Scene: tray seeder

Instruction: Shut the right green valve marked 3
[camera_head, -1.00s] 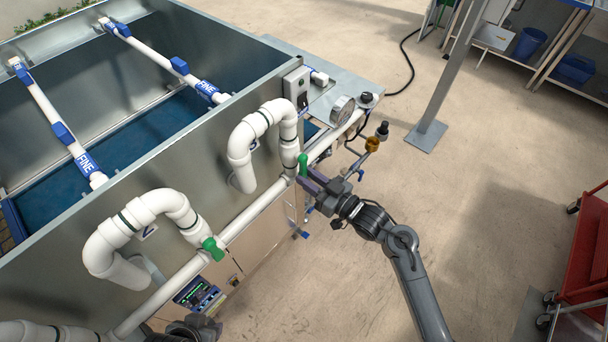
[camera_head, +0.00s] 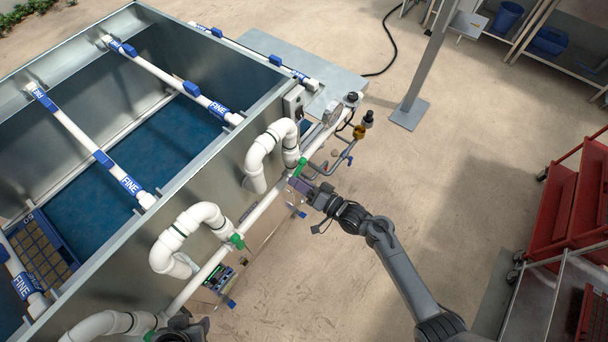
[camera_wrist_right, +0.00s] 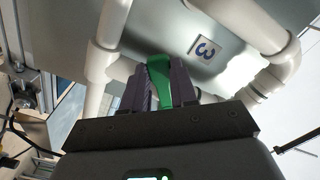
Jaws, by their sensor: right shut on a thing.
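The right green valve handle (camera_head: 300,167) sits on the white pipe below the rightmost white pipe bend. In the right wrist view, the green handle (camera_wrist_right: 160,78) lies between the two purple-grey fingers, under a plate marked 3 (camera_wrist_right: 205,50). My right gripper (camera_head: 302,182) is shut on this handle, its arm reaching in from the lower right. The fingers hide part of the handle. A dark part, seemingly of my left arm, shows at the bottom edge of the head view; its fingers cannot be made out.
A middle green valve (camera_head: 237,241) and another (camera_head: 150,335) sit on the same pipe. A gauge (camera_head: 333,113) and a brass fitting (camera_head: 359,132) stand close beyond my right gripper. The metal tank (camera_head: 200,160) is to the left. Open floor lies right of my arm, before a red cart (camera_head: 560,205).

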